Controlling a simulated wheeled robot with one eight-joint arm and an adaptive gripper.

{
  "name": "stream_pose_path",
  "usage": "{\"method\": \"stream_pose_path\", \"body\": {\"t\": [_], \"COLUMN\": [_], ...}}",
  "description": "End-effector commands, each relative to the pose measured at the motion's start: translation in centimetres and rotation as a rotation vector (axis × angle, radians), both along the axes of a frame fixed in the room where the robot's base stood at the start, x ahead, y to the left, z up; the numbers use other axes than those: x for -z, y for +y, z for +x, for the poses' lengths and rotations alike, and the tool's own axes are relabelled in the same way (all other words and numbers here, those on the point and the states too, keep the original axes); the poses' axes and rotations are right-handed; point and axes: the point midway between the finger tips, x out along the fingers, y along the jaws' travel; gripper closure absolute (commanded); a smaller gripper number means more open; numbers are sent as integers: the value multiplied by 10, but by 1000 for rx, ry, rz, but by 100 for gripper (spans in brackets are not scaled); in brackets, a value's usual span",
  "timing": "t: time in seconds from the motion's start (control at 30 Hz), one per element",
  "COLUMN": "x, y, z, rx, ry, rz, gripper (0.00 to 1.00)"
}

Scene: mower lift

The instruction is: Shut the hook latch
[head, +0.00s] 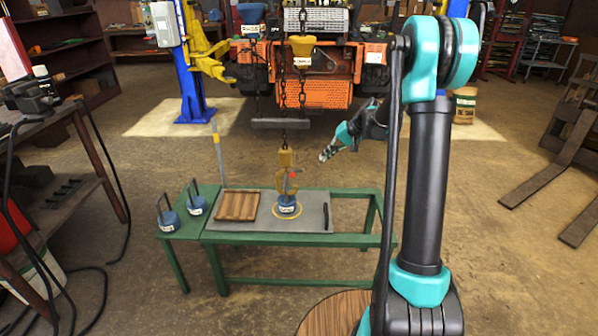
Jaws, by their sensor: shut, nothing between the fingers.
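A yellow hook (283,186) hangs from a chain over the green table. A small red part (293,174), perhaps the latch, shows at its right side; whether the latch is open or shut is too small to tell. A blue weight (287,205) with a handle stands right below the hook, inside a yellow ring on the grey mat. The hook overlaps the handle in view; I cannot tell whether it is engaged. My gripper (326,155) is shut and empty, up and to the right of the hook, apart from it.
The green table (222,238) bears a grey mat (308,222), a wooden tray (238,205) and a dark bar (326,218). Two more blue weights (168,219) (196,204) stand at its left. A grey horizontal bar (281,123) hangs behind the chain. An orange machine (315,93) stands behind.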

Motion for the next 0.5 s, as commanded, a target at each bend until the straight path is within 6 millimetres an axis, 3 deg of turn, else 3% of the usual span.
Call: {"method": "stream_pose_path", "body": {"t": [0.03, 0.2, 0.5], "x": [4, 10, 13], "y": [2, 9, 12], "z": [12, 36, 46], "rx": [-3, -13, -18], "ry": [4, 13, 18], "rz": [18, 69, 92], "gripper": [100, 100, 100]}}
